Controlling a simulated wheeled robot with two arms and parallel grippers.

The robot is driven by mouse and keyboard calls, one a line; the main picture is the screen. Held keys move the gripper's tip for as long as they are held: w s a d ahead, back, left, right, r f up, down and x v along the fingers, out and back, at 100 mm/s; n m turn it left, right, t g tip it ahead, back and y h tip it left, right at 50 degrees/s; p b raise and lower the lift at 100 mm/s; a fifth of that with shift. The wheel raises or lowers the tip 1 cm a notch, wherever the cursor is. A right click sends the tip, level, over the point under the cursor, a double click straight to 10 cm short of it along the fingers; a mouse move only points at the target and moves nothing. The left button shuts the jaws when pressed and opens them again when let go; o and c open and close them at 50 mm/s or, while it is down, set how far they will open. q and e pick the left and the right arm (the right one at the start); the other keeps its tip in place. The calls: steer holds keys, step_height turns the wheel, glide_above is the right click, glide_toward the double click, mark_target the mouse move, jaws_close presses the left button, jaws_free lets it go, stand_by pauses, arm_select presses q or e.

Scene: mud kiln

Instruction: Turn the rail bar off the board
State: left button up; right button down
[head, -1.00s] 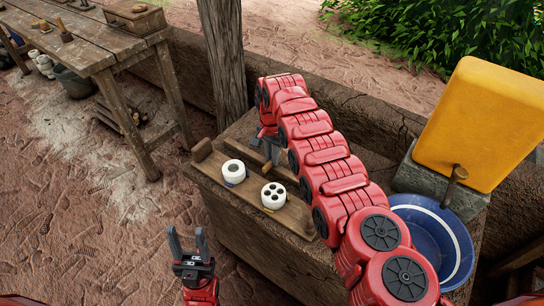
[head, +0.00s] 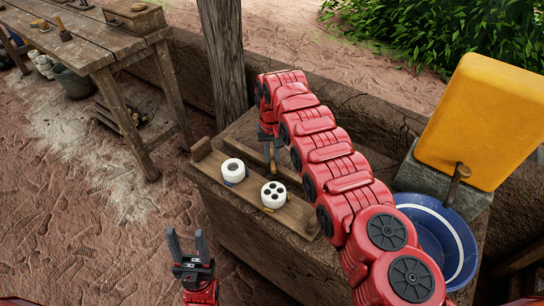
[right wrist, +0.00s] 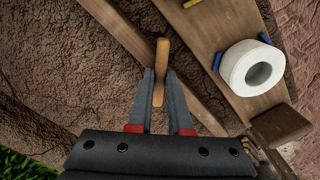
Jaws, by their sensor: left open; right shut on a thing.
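The board (head: 305,222) is a long wooden plank on the mud bench. It carries a white ring (head: 233,170) and a white piece with several holes (head: 272,194). The small wooden rail bar (head: 273,158) is at the board's far side, partly hidden by my arm. My right gripper (head: 268,142) is shut on it from above. In the right wrist view the bar (right wrist: 162,62) stands between the two fingers (right wrist: 163,88), apart from the board's (right wrist: 205,35) edge and over a wooden strip (right wrist: 133,38). My left gripper (head: 187,243) is open and empty, in front of the bench.
A blue basin (head: 438,232) and a yellow container (head: 482,120) on a grey block stand at the right. A wooden post (head: 222,65) rises behind the bench (head: 265,248). A wooden table (head: 85,50) with tools is at the back left.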

steer(key=n, duration=0.4)
steer(key=shift+n+b, duration=0.3)
steer(key=shift+b, duration=0.1)
steer(key=n, duration=0.4)
steer(key=shift+n, duration=0.3)
steer(key=shift+s, duration=0.1)
steer(key=c, duration=0.8)
jaws_free()
steer(key=shift+c, duration=0.2)
